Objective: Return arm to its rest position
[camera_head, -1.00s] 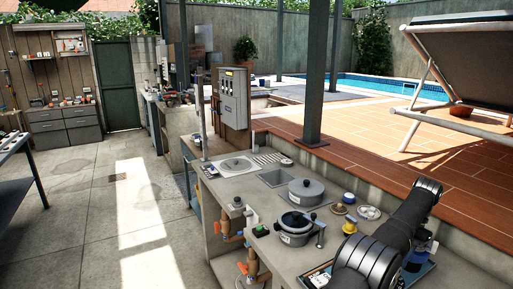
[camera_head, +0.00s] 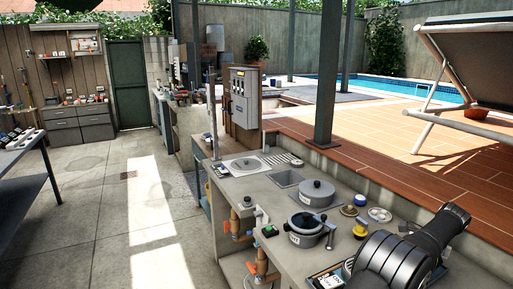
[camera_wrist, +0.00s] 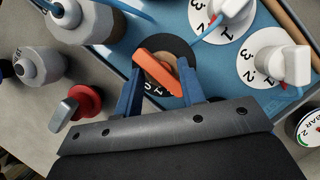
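My gripper (camera_wrist: 160,85) shows in the wrist view with its two blue fingers apart. They straddle an orange handle (camera_wrist: 158,70) on a round black dial, in a blue tray (camera_wrist: 118,62). I see gaps beside the handle and cannot tell whether a finger touches it. In the head view my dark arm (camera_head: 420,245) reaches in from the lower right over the counter. It covers the tray, and my gripper is hidden there.
White numbered dials (camera_wrist: 270,58) lie right of my fingers. A red valve with a grey lever (camera_wrist: 80,103) and a grey bottle (camera_wrist: 40,64) are left. The counter (camera_head: 232,188) holds a lidded pot (camera_head: 316,193) and a pressure cooker (camera_head: 306,230). The floor on the left is largely clear.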

